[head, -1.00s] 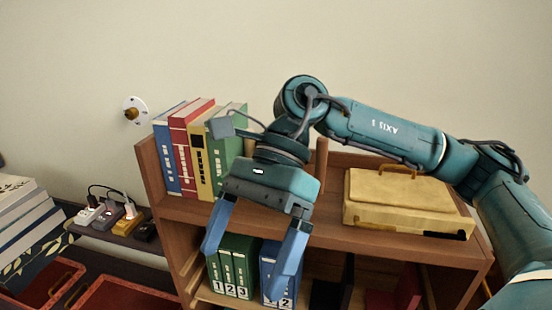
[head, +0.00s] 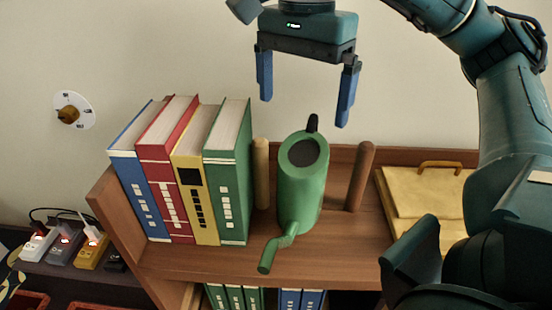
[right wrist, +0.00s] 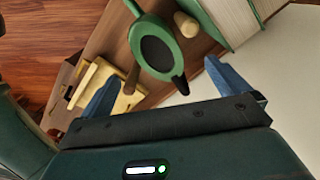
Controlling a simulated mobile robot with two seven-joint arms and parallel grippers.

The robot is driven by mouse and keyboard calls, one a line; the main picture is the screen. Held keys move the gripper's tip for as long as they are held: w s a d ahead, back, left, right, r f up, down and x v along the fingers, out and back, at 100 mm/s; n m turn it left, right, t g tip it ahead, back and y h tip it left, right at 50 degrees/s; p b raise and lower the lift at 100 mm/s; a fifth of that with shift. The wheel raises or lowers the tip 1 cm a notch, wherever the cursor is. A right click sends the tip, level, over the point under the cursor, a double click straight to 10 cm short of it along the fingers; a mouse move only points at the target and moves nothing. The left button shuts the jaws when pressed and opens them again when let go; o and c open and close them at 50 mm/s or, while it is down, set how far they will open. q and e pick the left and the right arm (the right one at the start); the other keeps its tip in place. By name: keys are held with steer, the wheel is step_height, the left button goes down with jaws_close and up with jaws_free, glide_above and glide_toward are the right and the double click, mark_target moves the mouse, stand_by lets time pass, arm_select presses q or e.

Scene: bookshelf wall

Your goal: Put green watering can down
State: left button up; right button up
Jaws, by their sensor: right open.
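The green watering can (head: 301,190) stands upright on the top of the wooden bookshelf (head: 340,250). It is between two upright wooden posts, a light one (head: 261,172) on its left and a darker one (head: 360,178) on its right. Its spout points toward the front edge and its dark handle is at the back. My right gripper (head: 305,103) is open and empty above and behind the can, apart from it. In the right wrist view the can (right wrist: 150,48) lies beyond the spread blue fingers (right wrist: 158,86). My left gripper is not in view.
Blue, red, yellow and green books (head: 228,172) stand left of the can. A yellow case (head: 425,195) lies at the right of the shelf top. More binders (head: 235,297) are on the shelf below. Power plugs (head: 65,248) sit at the far left.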

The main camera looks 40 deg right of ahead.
steer(key=b, duration=0.3)
glide_above(304, 151)
steer(key=f, duration=0.4)
steer(key=shift+s+a+f, duration=0.1)
steer(key=shift+a+f, duration=0.1)
steer(key=shift+a, duration=0.2)
step_height(304, 151, down, 2)
steer(key=shift+f+b, duration=0.25)
steer(key=shift+b, duration=0.2)
steer(key=shift+f, duration=0.45)
steer(key=f+b, duration=0.2)
steer(key=f, duration=0.2)
steer(key=shift+d+f+b, duration=0.25)
steer(key=shift+d+b, duration=0.15)
steer(key=shift+f, duration=0.3)
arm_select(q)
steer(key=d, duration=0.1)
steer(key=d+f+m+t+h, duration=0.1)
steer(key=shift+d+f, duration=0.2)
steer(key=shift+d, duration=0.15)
arm_select(e)
steer(key=shift+c, duration=0.6)
steer(key=c, duration=0.9)
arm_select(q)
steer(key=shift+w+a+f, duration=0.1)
arm_select(e)
steer(key=shift+r, duration=0.1)
steer(key=c, duration=0.4)
